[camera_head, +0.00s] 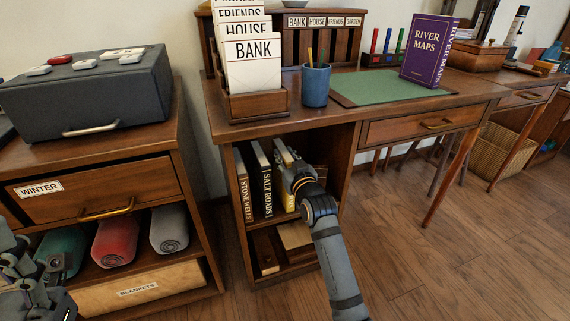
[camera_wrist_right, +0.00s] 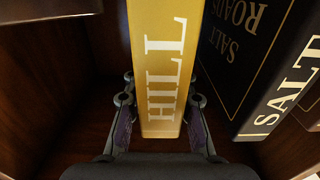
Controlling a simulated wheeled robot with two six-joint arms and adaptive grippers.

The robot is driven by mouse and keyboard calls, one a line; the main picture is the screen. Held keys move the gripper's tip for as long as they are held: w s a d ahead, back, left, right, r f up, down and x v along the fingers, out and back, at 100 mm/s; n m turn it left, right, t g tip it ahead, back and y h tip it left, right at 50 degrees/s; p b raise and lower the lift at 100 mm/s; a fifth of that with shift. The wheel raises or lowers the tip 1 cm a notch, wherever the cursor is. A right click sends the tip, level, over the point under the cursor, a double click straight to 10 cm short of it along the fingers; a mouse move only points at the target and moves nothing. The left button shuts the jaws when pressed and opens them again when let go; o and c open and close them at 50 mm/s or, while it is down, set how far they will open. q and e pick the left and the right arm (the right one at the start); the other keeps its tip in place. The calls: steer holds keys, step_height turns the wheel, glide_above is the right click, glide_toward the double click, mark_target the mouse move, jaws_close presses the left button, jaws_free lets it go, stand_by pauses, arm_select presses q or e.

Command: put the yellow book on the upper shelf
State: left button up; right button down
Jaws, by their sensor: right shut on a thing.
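The yellow book (camera_head: 289,202) stands upright in the upper compartment of the desk's shelf unit (camera_head: 243,198), to the right of the black Salt Roads book (camera_head: 264,180) and the Stone Wells book (camera_head: 243,180). My right gripper (camera_head: 290,180) reaches into that compartment and is shut on the yellow book. In the right wrist view the yellow spine (camera_wrist_right: 165,70), lettered HILL, sits between both fingers. The Salt Roads book also shows in the right wrist view (camera_wrist_right: 235,60), apart from the yellow one. My left gripper (camera_head: 40,285) is partly in view at the lower left; its fingers are unclear.
The lower compartment holds boxes (camera_head: 295,236). On the desktop are a letter rack (camera_head: 258,104), a blue pen cup (camera_head: 315,86), a green mat (camera_head: 385,88) and the purple River Maps book (camera_head: 425,50). A cabinet (camera_head: 95,190) stands left. The floor (camera_head: 430,260) at right is clear.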

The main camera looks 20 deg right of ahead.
steer(key=shift+r, duration=0.1)
steer(key=c, duration=1.1)
jaws_free()
